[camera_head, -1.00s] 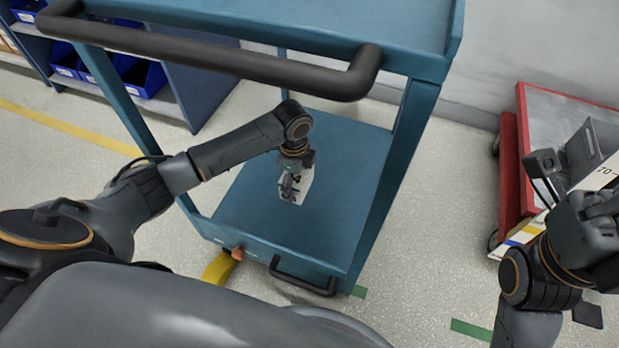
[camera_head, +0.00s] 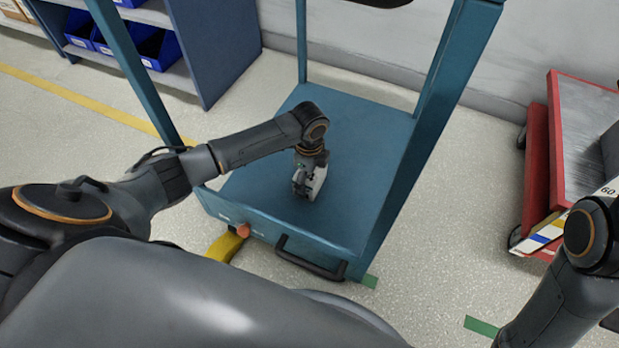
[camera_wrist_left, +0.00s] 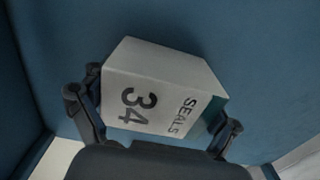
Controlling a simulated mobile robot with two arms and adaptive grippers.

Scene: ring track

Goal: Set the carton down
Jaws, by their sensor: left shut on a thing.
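The carton (camera_head: 318,182) is a small white box, partly hidden by my left gripper (camera_head: 302,186) in the head view. In the left wrist view the carton (camera_wrist_left: 160,88) fills the middle, with "34" and "SEALS" in dark print and a green patch at one side. The left gripper's fingers (camera_wrist_left: 155,112) are shut on it from two sides. It is over the lower deck of the teal cart (camera_head: 350,128), near the deck's middle. I cannot tell whether its bottom touches the deck. My right gripper is outside the view.
Teal cart posts (camera_head: 435,130) stand around the deck, with a black handle (camera_head: 310,262) at its near edge. Bare deck surrounds the carton. A red cart (camera_head: 540,170) stands at right, and a shelf with blue bins (camera_head: 158,52) at back left.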

